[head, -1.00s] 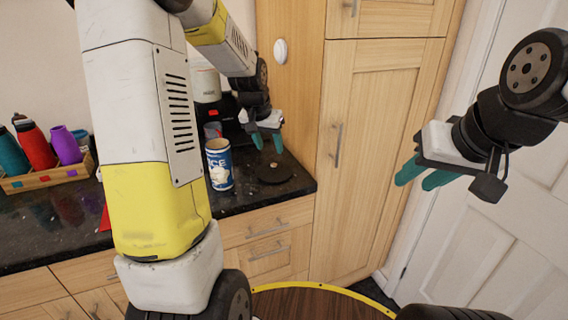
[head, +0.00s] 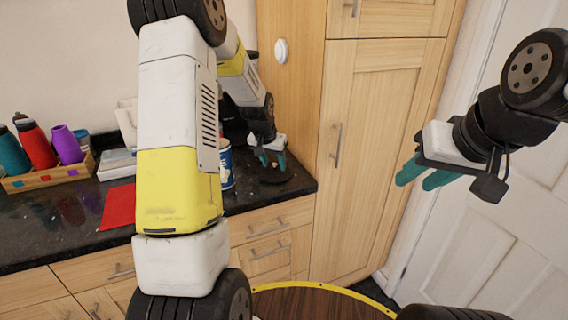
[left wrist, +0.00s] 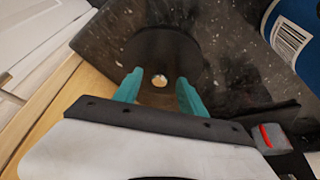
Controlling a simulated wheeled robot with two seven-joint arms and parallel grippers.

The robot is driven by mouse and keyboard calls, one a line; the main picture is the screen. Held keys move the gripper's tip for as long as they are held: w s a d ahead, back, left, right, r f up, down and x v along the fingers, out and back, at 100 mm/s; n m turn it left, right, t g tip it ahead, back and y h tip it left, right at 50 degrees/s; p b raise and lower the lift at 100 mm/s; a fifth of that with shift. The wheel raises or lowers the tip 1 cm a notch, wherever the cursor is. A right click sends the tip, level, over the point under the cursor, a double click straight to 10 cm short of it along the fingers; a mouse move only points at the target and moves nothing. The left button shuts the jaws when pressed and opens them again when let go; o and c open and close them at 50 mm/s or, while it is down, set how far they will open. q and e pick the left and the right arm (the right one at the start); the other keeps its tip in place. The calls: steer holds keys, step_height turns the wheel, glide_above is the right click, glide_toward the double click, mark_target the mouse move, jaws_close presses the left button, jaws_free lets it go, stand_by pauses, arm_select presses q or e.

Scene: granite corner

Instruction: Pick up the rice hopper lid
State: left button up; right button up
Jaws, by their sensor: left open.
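The rice hopper lid (head: 276,177) is a dark round disc lying flat on the black counter near its right corner. In the left wrist view the lid (left wrist: 160,50) has a small pale knob at its middle. My left gripper (head: 273,163) is open just above the lid. In the left wrist view its teal fingers (left wrist: 160,88) stand either side of the knob, apart from it. The rice canister (head: 227,168), blue and white, stands just left of the lid, partly behind my arm. My right gripper (head: 427,180) hangs empty at the right, teal fingers apart.
A wooden box (head: 45,177) with several coloured bottles stands at the counter's left. A red sheet (head: 117,206) lies near the counter's front edge. A tall wooden cupboard (head: 375,130) rises right of the lid.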

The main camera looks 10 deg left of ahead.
arm_select(q)
steer(key=shift+c, duration=0.2)
jaws_close()
